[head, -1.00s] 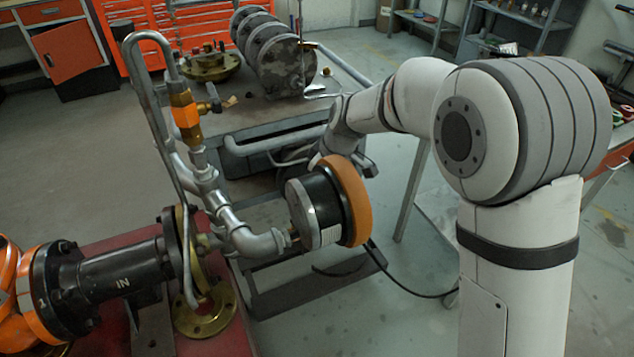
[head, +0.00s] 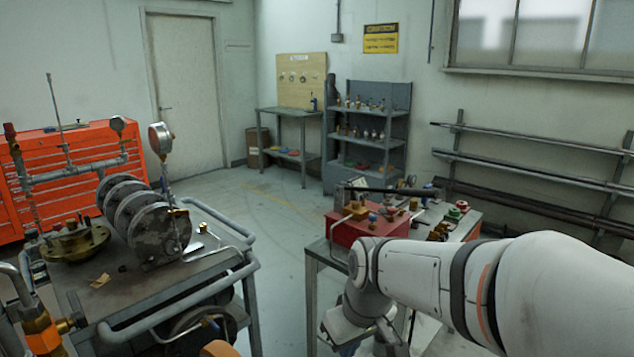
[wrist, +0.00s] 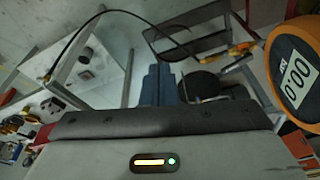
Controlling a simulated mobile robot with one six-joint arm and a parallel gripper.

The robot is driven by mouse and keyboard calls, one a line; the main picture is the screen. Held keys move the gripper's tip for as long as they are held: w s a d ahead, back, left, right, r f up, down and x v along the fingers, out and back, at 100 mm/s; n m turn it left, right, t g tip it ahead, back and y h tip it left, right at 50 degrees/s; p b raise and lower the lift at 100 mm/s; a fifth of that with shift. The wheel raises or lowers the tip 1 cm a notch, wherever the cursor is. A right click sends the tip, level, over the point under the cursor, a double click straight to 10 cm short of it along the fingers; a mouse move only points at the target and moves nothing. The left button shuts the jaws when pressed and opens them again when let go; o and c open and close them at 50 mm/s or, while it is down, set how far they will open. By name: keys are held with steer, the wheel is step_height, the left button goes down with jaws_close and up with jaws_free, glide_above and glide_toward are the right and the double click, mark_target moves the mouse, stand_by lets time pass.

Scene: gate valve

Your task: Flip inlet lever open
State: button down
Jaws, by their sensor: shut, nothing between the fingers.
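My gripper (wrist: 159,80) shows in the wrist view with its two dark blue fingers side by side. It is shut and empty, above the floor beside a grey metal frame. In the head view my gripper end is not clear. A brass valve with an orange band (head: 42,332) shows at the lower left edge of the head view, cut off by the frame. I cannot make out the inlet lever for certain in either view now.
A round orange gauge with a digital display (wrist: 296,78) is close at the right of the wrist view. A grey cart (head: 130,296) with round plates stands left in the head view. A bench with a red box (head: 366,228) stands right. Floor between them is clear.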

steer(key=s+d+r+m+h+p, duration=0.2)
steer(key=s+d+m, duration=0.4)
steer(key=s+d, duration=0.4)
steer(key=w+a+r+n+g+p, duration=0.1)
steer(key=w+a+r+n, duration=0.1)
steer(key=w+a, duration=0.3)
steer(key=w+a+r+n+p, duration=0.1)
steer(key=w+a+r+n, duration=0.15)
steer(key=w, duration=0.55)
steer(key=w+a+f+n+g+h+p, duration=0.15)
steer(key=w+a+f+n, duration=0.35)
steer(key=a, duration=0.8)
steer(key=w+a+f+g+y+p, duration=0.1)
steer(key=w+a+f+p, duration=0.2)
steer(key=w+a, duration=0.8)
steer(key=s+a+f+n+h, duration=0.1)
steer(key=s+a+f, duration=0.1)
steer(key=a+f, duration=0.25)
steer(key=s+a+f+n+p, duration=0.1)
steer(key=s+a+f, duration=0.15)
steer(key=a, duration=0.35)
steer(key=s+a+f+n+h, duration=0.1)
steer(key=s+a+f, duration=0.1)
steer(key=a+f, duration=0.3)
steer(key=s+d+f+p, duration=0.2)
steer(key=d+f+p, duration=0.2)
steer(key=f, duration=0.4)
steer(key=shift+s+d+f+p, duration=0.2)
steer(key=shift+s+d+p, duration=0.15)
steer(key=shift+s, duration=0.05)
